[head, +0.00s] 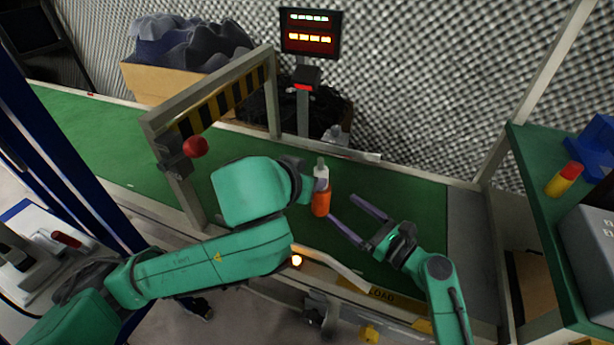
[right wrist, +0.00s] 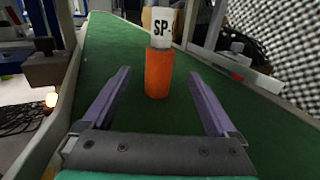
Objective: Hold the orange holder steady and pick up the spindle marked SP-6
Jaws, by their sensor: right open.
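An orange holder (head: 321,203) stands upright on the green belt, with a pale spindle (head: 321,170) in its top. In the right wrist view the holder (right wrist: 158,75) is centred, and the white spindle (right wrist: 161,27) shows the letters SP; the rest of its marking is out of sight. My right gripper (head: 342,207) is open and empty, its fingers pointing at the holder from the right, apart from it. My left gripper (head: 302,184) is at the holder's left side, mostly hidden by its own arm; whether it grips the holder cannot be told.
A striped gantry (head: 225,100) spans the green belt (head: 415,205) to the left. A display post (head: 303,115) stands behind the belt. A green shelf (head: 540,190) with a red-yellow object (head: 564,179) is at the right. The belt right of the holder is clear behind my right gripper.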

